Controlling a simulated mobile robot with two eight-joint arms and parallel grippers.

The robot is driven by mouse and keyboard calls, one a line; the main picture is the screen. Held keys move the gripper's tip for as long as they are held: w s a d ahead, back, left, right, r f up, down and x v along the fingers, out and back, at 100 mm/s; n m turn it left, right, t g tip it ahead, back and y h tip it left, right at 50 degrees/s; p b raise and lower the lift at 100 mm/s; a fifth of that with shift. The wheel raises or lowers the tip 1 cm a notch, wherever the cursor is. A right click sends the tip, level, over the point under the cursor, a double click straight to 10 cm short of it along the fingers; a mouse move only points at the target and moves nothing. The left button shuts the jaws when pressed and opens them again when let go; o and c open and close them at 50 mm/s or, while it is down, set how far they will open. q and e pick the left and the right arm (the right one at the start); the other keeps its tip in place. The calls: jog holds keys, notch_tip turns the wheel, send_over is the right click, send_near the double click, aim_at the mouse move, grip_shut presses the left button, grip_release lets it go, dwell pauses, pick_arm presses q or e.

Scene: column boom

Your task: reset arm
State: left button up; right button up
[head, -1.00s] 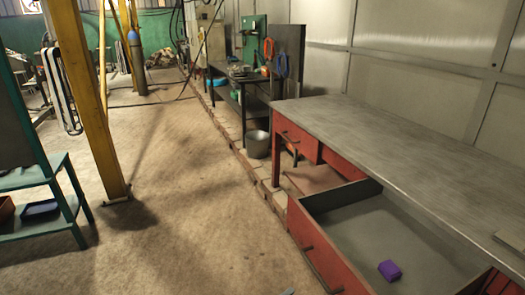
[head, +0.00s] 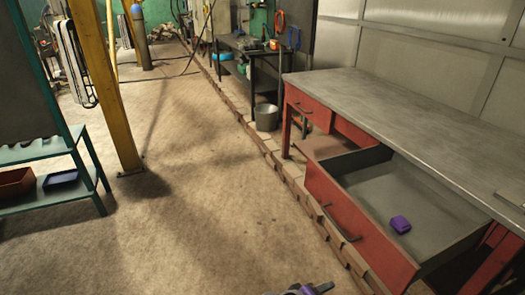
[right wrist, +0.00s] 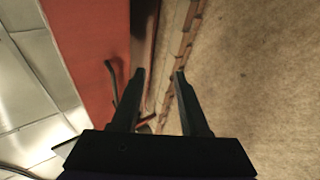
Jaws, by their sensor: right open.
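My right gripper (right wrist: 158,75) is open and empty in the right wrist view, its two dark fingers apart with nothing between them. Behind the fingers are a red panel with a dark handle (right wrist: 115,85), a brick edging and the floor. In the head view, a grey and purple piece of my own arm (head: 305,289) just shows at the bottom edge, in front of the open drawer. My left gripper is not in view.
A red workbench with a grey top (head: 400,95) stands at right. A bucket (head: 266,117) stands beyond. A green shelf (head: 50,198) and yellow post (head: 105,85) are at left. The middle floor is clear.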

jog(key=s+d+f+m+g+y, duration=0.1)
jog(key=s+m+y, duration=0.25)
jog(key=s, duration=0.45)
jog(key=s+d+f+m+g+y, duration=0.1)
jog(key=s+d+m+y, duration=0.15)
jog(key=s+y, duration=0.45)
pick_arm(q)
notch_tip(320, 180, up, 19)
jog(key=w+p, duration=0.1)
jog(key=p, duration=1.6)
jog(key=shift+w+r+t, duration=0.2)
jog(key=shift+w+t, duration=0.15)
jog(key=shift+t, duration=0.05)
pick_arm(e)
notch_tip(320, 180, up, 19)
jog(key=a+h, duration=0.1)
jog(key=h, duration=0.1)
jog(key=shift+w+r+t, duration=0.15)
jog(key=shift+r+t, duration=0.05)
jog(key=shift+t, duration=0.1)
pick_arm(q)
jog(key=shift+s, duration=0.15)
pick_arm(e)
jog(key=shift+a, duration=0.1)
